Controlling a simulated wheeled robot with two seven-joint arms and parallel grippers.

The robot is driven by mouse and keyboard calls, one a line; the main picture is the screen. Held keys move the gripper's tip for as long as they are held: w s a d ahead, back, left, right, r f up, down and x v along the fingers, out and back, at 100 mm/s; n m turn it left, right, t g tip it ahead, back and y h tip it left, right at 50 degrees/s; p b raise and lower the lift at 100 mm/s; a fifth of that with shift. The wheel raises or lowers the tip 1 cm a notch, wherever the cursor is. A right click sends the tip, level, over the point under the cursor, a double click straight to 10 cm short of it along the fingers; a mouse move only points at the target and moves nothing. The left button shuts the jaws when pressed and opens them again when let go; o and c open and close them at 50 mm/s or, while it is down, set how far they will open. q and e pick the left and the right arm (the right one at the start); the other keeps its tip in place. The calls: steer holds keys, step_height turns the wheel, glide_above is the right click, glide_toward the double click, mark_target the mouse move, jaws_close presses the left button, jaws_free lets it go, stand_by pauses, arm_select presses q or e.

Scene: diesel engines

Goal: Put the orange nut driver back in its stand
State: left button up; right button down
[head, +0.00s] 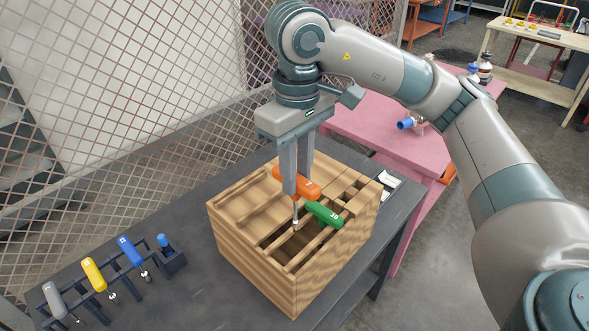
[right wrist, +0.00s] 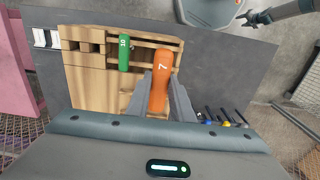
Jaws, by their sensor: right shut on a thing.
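The orange nut driver (head: 308,190) has a T-shaped handle, marked 7 in the right wrist view (right wrist: 158,90), and a metal shaft hanging down. My right gripper (head: 296,183) is shut on its handle, just above the open wooden box (head: 240,232). Its shaft tip appears at or just inside the box opening; the exact depth is unclear. A dark stand (head: 175,263) at lower left holds grey (head: 54,300), yellow (head: 94,274) and blue (head: 131,251) drivers in a row. A grey limb, probably my left arm, shows at the right wrist view's top edge; its jaws are unclear.
A green-handled driver (head: 325,214) lies at the box beside the orange one. A small blue-handled tool (head: 163,241) stands at the stand's end. A mesh fence (head: 150,110) rises behind the dark table. A pink table (head: 370,132) stands behind right.

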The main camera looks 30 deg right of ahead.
steer(key=shift+w+f, duration=0.3)
steer(key=shift+f, duration=0.1)
steer(key=shift+s+f+b, duration=0.1)
steer(key=shift+f+b, duration=0.2)
steer(key=shift+f, duration=0.1)
steer(key=b, duration=0.1)
glide_above(295, 221)
steer(key=shift+d+f, duration=0.15)
steer(key=shift+f, duration=1.95)
steer(key=shift+w+f+b, duration=0.2)
steer(key=shift+f+b, duration=0.4)
steer(key=shift+f, duration=0.95)
step_height(295, 221, down, 5)
steer(key=b, duration=0.6)
steer(key=shift+b, duration=0.3)
arm_select(q)
step_height(295, 221, down, 12)
steer(key=w+b, duration=0.1)
steer(key=b, duration=0.1)
steer(key=shift+r, duration=0.25)
arm_select(e)
steer(key=shift+f, duration=0.75)
arm_select(q)
steer(key=shift+w+d, duration=0.15)
steer(key=shift+w, duration=0.15)
arm_select(e)
steer(key=shift+f, duration=0.1)
